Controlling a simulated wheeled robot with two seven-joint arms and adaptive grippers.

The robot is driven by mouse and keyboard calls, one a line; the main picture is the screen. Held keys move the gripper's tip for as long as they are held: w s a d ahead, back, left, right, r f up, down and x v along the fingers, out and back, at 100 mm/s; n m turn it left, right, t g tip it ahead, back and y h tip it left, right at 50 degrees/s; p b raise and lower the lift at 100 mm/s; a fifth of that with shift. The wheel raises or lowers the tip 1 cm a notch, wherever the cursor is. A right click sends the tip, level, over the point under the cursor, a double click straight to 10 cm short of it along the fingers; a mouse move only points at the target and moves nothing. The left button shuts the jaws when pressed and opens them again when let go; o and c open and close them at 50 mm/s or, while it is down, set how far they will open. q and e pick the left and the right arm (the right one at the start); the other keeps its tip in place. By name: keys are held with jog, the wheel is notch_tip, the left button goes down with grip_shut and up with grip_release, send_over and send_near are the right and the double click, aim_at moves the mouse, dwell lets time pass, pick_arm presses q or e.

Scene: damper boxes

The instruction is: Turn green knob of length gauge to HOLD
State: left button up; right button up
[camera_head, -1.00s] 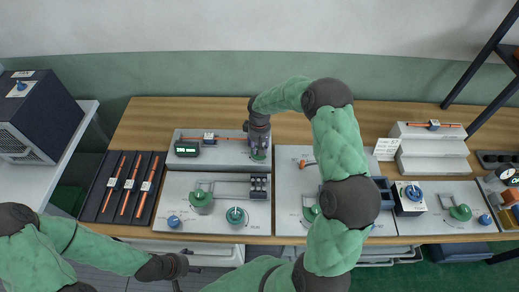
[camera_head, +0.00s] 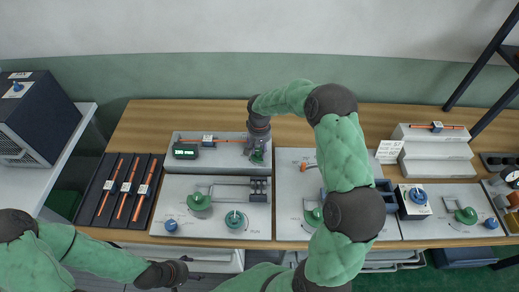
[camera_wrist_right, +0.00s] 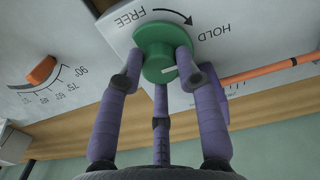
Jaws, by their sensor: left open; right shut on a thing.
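The length gauge (camera_head: 220,140) is a grey panel at the back left, with a small display (camera_head: 186,151) and an orange rod lying along it. Its green knob (camera_wrist_right: 158,52) sits by the printed words FREE and HOLD, with a curved arrow running from FREE to HOLD. A white mark shows low on the knob in the right wrist view. My right gripper (camera_wrist_right: 165,75) has its purple fingers closed around the knob; in the head view it (camera_head: 257,155) hides most of it. My left gripper (camera_head: 190,275) is open and empty at the bottom, in front of the table.
A panel (camera_head: 175,200) with green knobs and a blue knob lies in front of the gauge. A black rack (camera_head: 93,205) of orange rods is at its left. A panel with an orange lever (camera_head: 306,166) is right of the gauge, partly behind my right arm.

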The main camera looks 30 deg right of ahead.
aim_at(259, 151)
jog(key=o, duration=1.1)
jog(key=shift+o, duration=0.2)
notch_tip(259, 151, up, 12)
